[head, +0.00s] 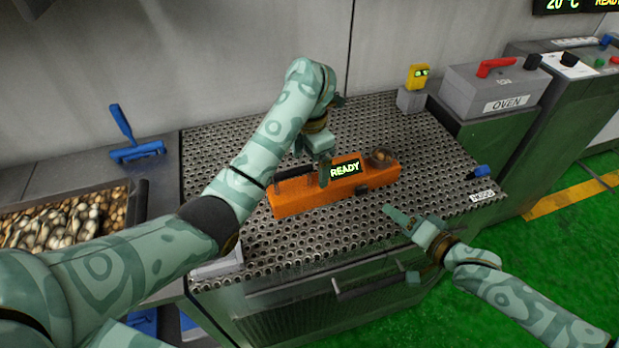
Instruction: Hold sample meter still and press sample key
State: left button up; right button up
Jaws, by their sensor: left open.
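The orange sample meter (300,199) lies on the perforated metal bench top (230,160). Its screen (345,170) reads READY in green. A dark bar-shaped handle is on its left part and a round, clear-looking well (381,156) on its right end. A small dark block (361,190), possibly the sample key, is on its front side. My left gripper (311,163) is open, pointing down over the meter just left of the screen; contact cannot be told. My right gripper (393,213) is in front of the meter's right end, apart from it, near the bench's front edge.
A grey box marked OVEN (492,88) stands at the right. A small yellow device (418,76) on a grey block is at the back right. A blue object (480,172) lies at the right edge. A bin of pebble-like pieces (143,210) and a blue brush-like tool (137,150) are at left.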

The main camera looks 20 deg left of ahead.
aim_at(309, 185)
pick_arm(q)
notch_tip(309, 185, down, 7)
jog(key=shift+r, duration=0.2)
jog(key=c, duration=1.4)
jog(key=shift+o, duration=0.2)
jog(key=shift+f, duration=0.1)
pick_arm(e)
grip_shut()
pick_arm(q)
jog(key=shift+s+f, duration=0.2)
jog(key=shift+f, duration=0.05)
dwell(0.4)
